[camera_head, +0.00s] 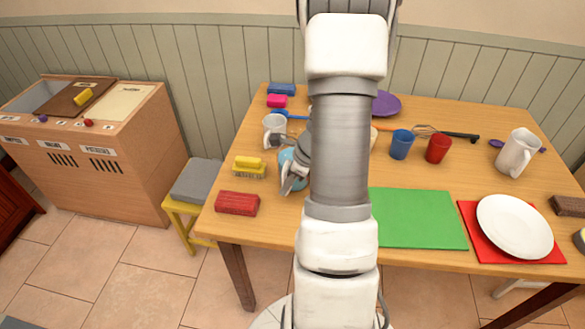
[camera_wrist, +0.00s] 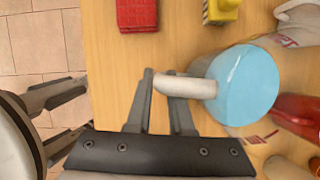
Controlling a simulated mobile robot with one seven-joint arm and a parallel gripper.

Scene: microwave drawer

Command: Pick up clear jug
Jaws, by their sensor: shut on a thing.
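The jug (camera_wrist: 240,85) shows a round light blue top and a pale handle in the wrist view. I cannot tell whether its wall is clear. In the head view a little of its light blue shows (camera_head: 286,156) beside my gripper (camera_head: 287,180), and my arm hides the rest. In the wrist view my gripper (camera_wrist: 163,92) is shut on the jug's handle, with a finger on either side. The jug looks upright. I cannot tell whether it touches the wooden table (camera_head: 290,222).
Blue (camera_head: 401,144) and red (camera_head: 438,148) cups, a green mat (camera_head: 415,218) and a white plate (camera_head: 514,226) are to the right.

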